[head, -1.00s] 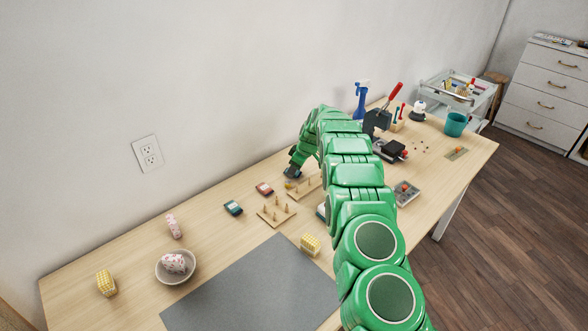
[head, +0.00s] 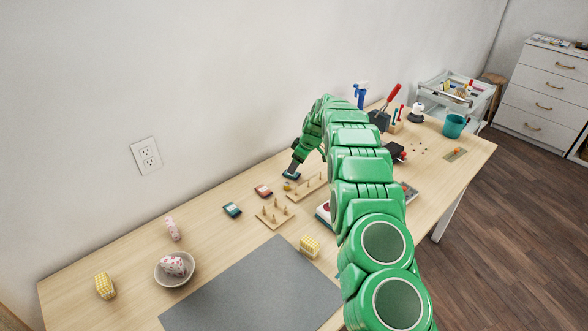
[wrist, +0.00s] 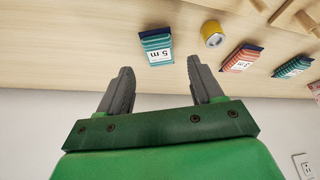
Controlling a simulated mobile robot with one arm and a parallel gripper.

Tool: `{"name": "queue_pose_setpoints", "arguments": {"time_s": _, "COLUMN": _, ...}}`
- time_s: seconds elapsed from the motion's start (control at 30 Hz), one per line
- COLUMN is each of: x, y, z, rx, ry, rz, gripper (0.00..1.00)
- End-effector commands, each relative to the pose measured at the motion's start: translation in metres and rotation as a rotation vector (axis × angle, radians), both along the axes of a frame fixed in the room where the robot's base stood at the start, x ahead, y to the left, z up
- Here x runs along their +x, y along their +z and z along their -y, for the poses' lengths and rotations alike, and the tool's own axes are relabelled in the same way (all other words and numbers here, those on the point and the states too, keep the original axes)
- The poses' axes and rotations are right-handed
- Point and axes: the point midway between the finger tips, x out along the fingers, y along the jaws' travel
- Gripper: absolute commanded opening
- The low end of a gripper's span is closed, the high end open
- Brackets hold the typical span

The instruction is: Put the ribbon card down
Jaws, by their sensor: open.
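A teal ribbon card (wrist: 157,47) with a white "5 m" label lies on the wooden table. In the wrist view it is beyond my fingertips, roughly between their lines and apart from both. My gripper (wrist: 160,78) is open, and nothing is between its grey fingers. In the head view, the card (head: 292,176) shows at the back of the table, just below my gripper (head: 292,168); the fingertips are partly hidden there.
A small yellow spool (wrist: 212,33) sits beside the card. A red card (wrist: 241,58) and another teal card (wrist: 293,67) lie farther along the row. Peg boards (head: 273,213) stand in front. The wall is close behind. Bare table lies left of the row.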

Motion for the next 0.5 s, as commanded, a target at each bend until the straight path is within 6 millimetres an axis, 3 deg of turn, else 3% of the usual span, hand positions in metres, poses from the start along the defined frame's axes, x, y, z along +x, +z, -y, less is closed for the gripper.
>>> {"name": "queue_pose_setpoints", "arguments": {"time_s": 0.33, "x": -0.007, "y": 0.053, "z": 0.02, "rx": 0.0, "ry": -0.002, "rz": 0.004, "gripper": 0.66}}
{"name": "queue_pose_setpoints", "arguments": {"time_s": 0.5, "x": -0.01, "y": 0.068, "z": 0.027, "rx": 0.0, "ry": -0.001, "rz": 0.0, "gripper": 0.66}}
